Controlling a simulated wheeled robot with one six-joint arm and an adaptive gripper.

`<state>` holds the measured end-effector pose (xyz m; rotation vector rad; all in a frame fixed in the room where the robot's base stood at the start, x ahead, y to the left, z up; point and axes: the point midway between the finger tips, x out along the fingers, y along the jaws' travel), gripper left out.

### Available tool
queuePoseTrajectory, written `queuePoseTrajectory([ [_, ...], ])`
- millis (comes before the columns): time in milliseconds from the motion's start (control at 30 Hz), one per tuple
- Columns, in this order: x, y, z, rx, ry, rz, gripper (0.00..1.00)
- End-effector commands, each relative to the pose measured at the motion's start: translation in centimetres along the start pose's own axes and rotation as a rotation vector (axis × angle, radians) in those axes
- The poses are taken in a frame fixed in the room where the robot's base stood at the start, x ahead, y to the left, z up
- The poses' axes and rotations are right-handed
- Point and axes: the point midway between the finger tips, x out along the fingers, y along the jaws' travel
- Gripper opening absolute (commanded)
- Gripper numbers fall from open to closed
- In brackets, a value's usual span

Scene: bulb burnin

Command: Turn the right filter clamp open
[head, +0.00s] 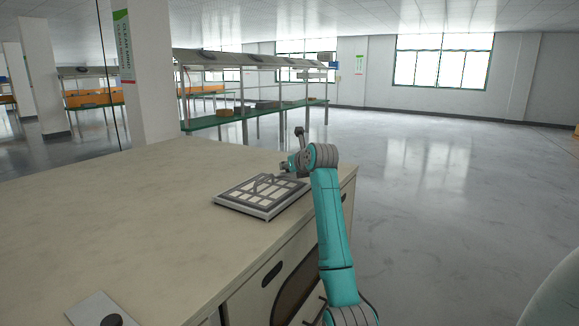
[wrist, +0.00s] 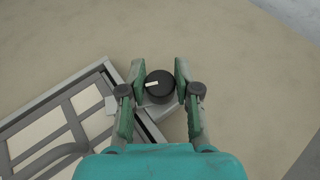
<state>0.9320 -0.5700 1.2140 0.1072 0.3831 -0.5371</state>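In the wrist view the right filter clamp, a round black knob (wrist: 160,87) with a white pointer mark, sits on a small grey base beside the filter frame's corner. The white mark points left, roughly level in the picture. My gripper (wrist: 160,75) has its two green-padded fingers on either side of the knob. They look open, with a narrow gap to it; contact cannot be made out. The grey filter frame (wrist: 102,68) with pale panels lies at the left. It also shows on the counter in the head view (head: 262,212), with my gripper over its far right side.
The frame lies on a long beige counter (head: 120,220), near its right edge. Another black knob (head: 112,321) on a white plate (head: 92,306) is at the near left. Green-topped workbenches (head: 225,117) stand behind. The grey floor at right is clear.

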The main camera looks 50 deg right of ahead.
Motion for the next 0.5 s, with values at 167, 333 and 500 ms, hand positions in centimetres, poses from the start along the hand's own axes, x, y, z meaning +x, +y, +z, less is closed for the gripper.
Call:
queuePoseTrajectory([
  [167,0.0,0.0,0.0,0.000,0.000,0.000,0.55],
  [333,0.0,0.0,0.0,-0.001,0.000,0.001,0.55],
  [500,-1.1,0.0,0.1,-0.001,-0.002,0.000,0.55],
])
